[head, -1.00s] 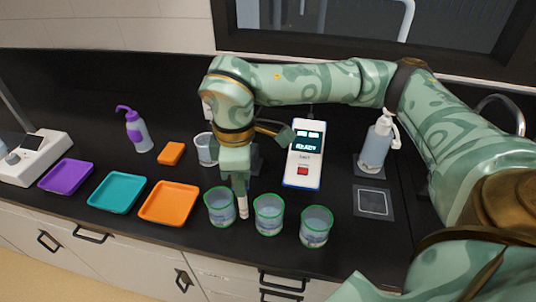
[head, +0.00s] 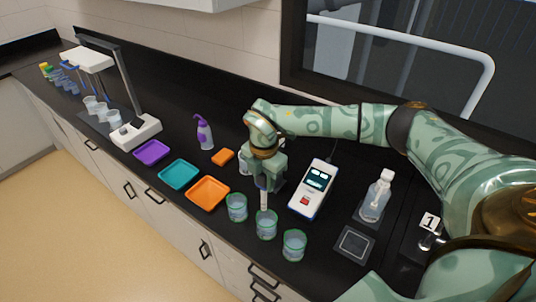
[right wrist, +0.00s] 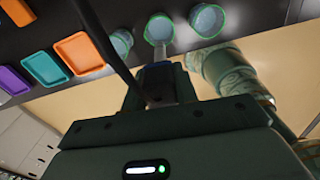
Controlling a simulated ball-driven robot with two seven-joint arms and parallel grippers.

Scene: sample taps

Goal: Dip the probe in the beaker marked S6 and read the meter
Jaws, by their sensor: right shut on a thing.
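My right gripper (head: 266,184) is shut on the probe (head: 264,200), a pale stick pointing down. The probe's lower end meets the rim of the middle beaker (head: 266,228) in a row of three green-rimmed beakers; I cannot tell how far inside it is. The right wrist view also shows the probe over this beaker (right wrist: 159,26). The left beaker (head: 236,208) and right beaker (head: 294,245) stand beside it. Their marks are too small to read. The white meter (head: 312,190) has a lit screen and a red button; its text is unreadable now. My left gripper is out of view.
Orange (head: 208,193), teal (head: 180,174) and purple (head: 151,151) trays lie to the left. A purple-topped wash bottle (head: 204,133) and an orange block (head: 222,157) stand behind them.

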